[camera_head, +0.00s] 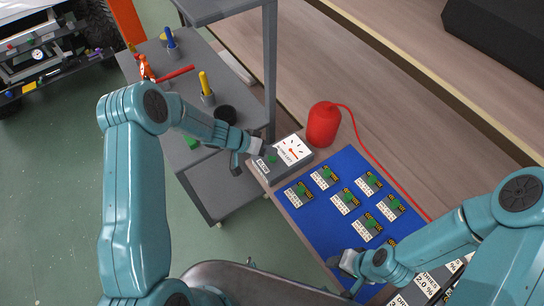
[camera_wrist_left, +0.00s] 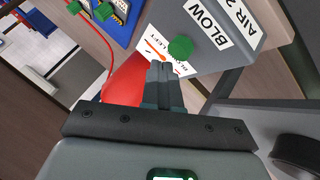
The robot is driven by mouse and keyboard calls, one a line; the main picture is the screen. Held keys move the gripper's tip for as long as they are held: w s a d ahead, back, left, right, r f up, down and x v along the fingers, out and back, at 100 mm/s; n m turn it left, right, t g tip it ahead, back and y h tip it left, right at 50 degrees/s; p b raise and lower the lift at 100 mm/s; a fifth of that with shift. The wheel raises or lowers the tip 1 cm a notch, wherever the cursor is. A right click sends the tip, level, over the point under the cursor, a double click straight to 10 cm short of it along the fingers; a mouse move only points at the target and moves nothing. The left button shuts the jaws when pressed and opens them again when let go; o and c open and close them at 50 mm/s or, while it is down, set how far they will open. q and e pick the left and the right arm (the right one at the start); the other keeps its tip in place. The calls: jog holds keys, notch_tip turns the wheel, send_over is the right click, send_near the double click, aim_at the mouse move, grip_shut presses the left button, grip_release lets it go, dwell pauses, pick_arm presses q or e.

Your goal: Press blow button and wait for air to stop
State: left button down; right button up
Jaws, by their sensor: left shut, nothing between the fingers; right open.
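The grey air box (camera_head: 284,173) stands at the corner of the wooden bench and carries a white dial face (camera_head: 293,151) with a red needle. Its round green button (camera_wrist_left: 181,47) sits beside the BLOW label (camera_wrist_left: 208,22) in the left wrist view. My left gripper (camera_wrist_left: 158,68) is shut and empty, its tips just beside the green button; I cannot tell whether they touch it. In the head view my left gripper (camera_head: 267,151) is at the box's near left side. My right gripper (camera_head: 346,263) is open and empty over the blue mat's lower edge.
A red canister (camera_head: 322,124) with a red hose stands behind the box. A grey cart (camera_head: 228,190) with screwdrivers and pliers stands to the left. A labelled display (camera_head: 425,285) is near my right arm.

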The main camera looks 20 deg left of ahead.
aim_at(269, 158)
pick_arm(q)
jog(key=shift+f, duration=0.2)
jog(key=shift+f, duration=0.25)
jog(key=shift+f, duration=0.5)
pick_arm(e)
jog(key=shift+f, duration=0.15)
dwell(0.9)
pick_arm(q)
jog(key=shift+r+p, duration=0.95)
pick_arm(e)
jog(key=shift+r, duration=1.1)
pick_arm(q)
jog(key=shift+r+p, duration=0.5)
jog(key=shift+p, duration=0.05)
pick_arm(e)
jog(key=shift+r, duration=0.5)
pick_arm(q)
notch_tip(269, 158, up, 4)
jog(key=p, duration=0.3)
jog(key=shift+p, duration=0.4)
pick_arm(e)
notch_tip(269, 158, up, 4)
jog(key=shift+f, duration=0.15)
